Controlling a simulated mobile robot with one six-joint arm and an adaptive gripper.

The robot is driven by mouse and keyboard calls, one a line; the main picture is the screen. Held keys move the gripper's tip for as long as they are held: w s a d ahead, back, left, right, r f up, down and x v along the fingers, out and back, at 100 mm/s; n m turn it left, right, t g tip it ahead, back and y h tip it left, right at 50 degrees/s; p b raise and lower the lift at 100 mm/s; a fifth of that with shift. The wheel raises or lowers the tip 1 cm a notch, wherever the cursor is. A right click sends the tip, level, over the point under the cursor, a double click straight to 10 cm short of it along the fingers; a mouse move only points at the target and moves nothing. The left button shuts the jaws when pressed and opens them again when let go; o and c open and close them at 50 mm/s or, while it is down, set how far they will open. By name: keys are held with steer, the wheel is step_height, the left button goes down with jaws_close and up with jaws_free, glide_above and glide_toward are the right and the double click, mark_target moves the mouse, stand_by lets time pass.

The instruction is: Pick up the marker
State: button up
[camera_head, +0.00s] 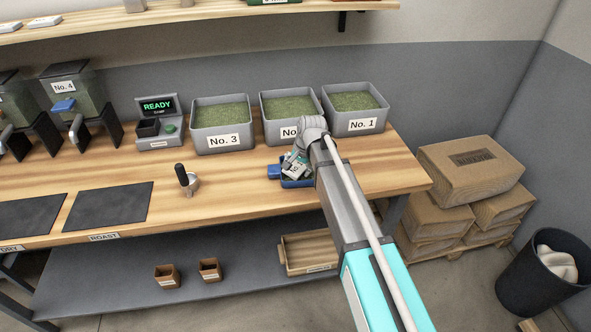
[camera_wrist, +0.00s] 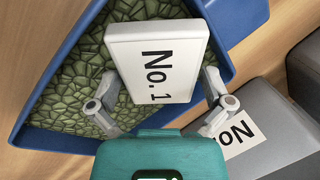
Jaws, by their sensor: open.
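The marker is a white block labelled "No. 1" (camera_wrist: 158,60), seen large in the wrist view. It lies over green beans (camera_wrist: 80,85) in a blue tray (camera_wrist: 45,75). My gripper (camera_wrist: 161,88) is open, with one finger on each side of the marker's lower part. I cannot tell whether the fingers touch it. In the head view, my gripper (camera_head: 295,165) is over the blue tray (camera_head: 297,184) on the wooden bench; the arm and gripper hide most of the marker there.
Grey bean bins stand behind: No. 3 (camera_head: 222,125), a middle one (camera_head: 287,104) with its label partly hidden, and No. 1 (camera_head: 355,108). A portafilter-like scoop (camera_head: 187,182) stands left on the bench (camera_head: 235,200). Cartons (camera_head: 470,170) are right of the bench.

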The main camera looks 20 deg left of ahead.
steer(key=c, duration=0.9)
steer(key=shift+c, duration=0.2)
steer(key=shift+r, duration=0.1)
steer(key=shift+r+p, duration=0.9)
steer(key=shift+p, duration=0.15)
steer(key=s+d+r+p, duration=0.7)
steer(key=s+r+p, duration=0.4)
steer(key=s, duration=0.1)
steer(key=shift+d, duration=0.25)
steer(key=shift+w, duration=0.1)
